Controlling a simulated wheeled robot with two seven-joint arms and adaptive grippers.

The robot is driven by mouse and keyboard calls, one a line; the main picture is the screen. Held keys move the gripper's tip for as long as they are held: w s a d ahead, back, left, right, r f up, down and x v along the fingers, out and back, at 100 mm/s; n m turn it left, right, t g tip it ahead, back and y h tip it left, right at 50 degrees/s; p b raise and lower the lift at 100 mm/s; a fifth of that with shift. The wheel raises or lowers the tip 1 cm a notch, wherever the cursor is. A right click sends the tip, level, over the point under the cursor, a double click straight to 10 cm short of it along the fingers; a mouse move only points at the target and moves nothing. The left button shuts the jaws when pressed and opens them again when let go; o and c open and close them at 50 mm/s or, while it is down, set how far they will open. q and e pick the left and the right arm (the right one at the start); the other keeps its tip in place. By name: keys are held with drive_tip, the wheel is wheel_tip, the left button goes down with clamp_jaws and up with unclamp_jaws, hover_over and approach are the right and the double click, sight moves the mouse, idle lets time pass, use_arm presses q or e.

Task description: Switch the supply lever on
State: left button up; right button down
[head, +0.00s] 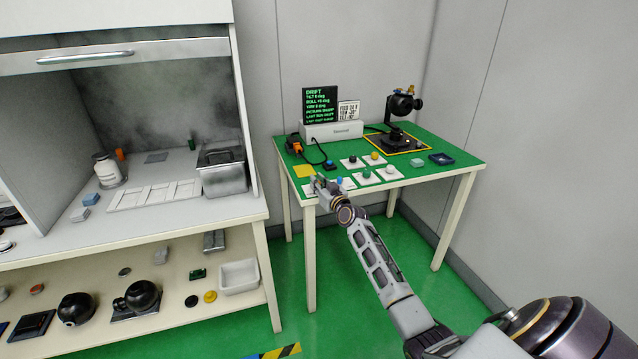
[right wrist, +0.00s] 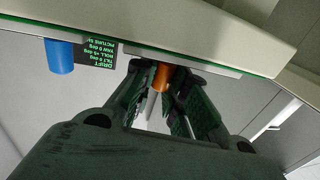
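My right gripper (head: 319,184) is at the near left corner of the green-topped table (head: 440,171), and its arm comes in from the lower right. In the right wrist view the right gripper (right wrist: 165,90) is open, with one finger on each side of a small orange cylinder (right wrist: 162,76), which appears to be the lever. A pale pointed stick shows beside it; I cannot tell whether they are one piece. In the head view my gripper hides this spot. A blue knob (right wrist: 60,56) stands to one side; it also shows in the head view (head: 340,182). My left gripper is not in view.
A black display with green text (head: 321,104) stands behind a white box (head: 332,131). Several coloured knobs on white plates and a black camera on a gimbal (head: 402,104) share the table. A fume hood bench (head: 150,215) stands to the left.

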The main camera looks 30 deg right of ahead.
drive_tip(key=shift+d+r, duration=0.25)
drive_tip(key=shift+d, duration=0.25)
idle(0.8)
drive_tip(key=c, duration=1.4)
unclamp_jaws()
drive_tip(key=shift+s+d+f, duration=0.1)
drive_tip(key=shift+d, duration=0.05)
drive_tip(key=shift+a+f, duration=0.15)
drive_tip(key=shift+a, duration=0.15)
drive_tip(key=shift+s+a, duration=0.1)
drive_tip(key=shift+s, duration=0.3)
drive_tip(key=shift+s+a, duration=0.15)
drive_tip(key=shift+s, duration=2.6)
drive_tip(key=shift+s+a, duration=0.15)
drive_tip(key=shift+s, duration=2.6)
